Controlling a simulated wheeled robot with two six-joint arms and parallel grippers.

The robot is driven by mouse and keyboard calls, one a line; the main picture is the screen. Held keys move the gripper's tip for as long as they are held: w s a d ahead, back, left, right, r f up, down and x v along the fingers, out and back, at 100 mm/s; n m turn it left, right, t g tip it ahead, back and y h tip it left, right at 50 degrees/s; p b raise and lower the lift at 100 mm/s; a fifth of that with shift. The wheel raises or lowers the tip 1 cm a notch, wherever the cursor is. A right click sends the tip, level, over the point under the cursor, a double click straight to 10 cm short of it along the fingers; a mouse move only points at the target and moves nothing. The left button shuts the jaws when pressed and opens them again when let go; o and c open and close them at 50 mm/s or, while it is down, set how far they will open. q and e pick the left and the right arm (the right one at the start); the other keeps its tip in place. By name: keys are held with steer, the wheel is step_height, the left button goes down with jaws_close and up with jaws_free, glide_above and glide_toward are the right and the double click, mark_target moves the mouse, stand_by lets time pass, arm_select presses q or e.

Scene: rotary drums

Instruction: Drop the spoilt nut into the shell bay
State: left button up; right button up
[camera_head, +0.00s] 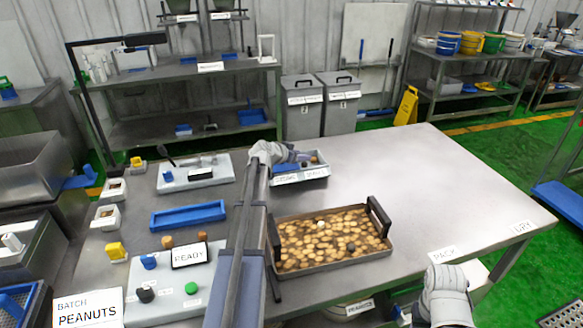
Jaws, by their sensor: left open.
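A brown tray (278,266) with black handles holds a layer of tan nuts on the steel table. A pale round piece (320,223) and a darker one (351,247) stand out among them. Behind the tray is a small divided bin (316,173) with two front labels too small to read, so I cannot tell which bay is the shell bay. My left gripper (303,157) is open over this bin. A small dark brown piece (314,160) shows in its right bay, just beside the fingertips. My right gripper (446,285) is low at the table's front edge; its fingers are hidden.
A blue shallow tray (188,216), a white scale-like plate (215,176) and a grey board with a READY sign (190,254) lie to the left. The table's right side (440,180) is clear. Two grey bins (302,107) stand behind the table.

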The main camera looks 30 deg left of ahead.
mark_target(288, 168)
arm_select(q)
steer(key=shift+s+r, duration=0.1)
steer(key=p+v, duration=0.3)
steer(key=v, duration=0.3)
steer(key=shift+s+r+p, duration=0.25)
steer(key=shift+s+p, duration=0.05)
steer(key=shift+s+a+r, duration=0.1)
steer(key=shift+s+r, duration=0.05)
steer(key=shift+s, duration=0.3)
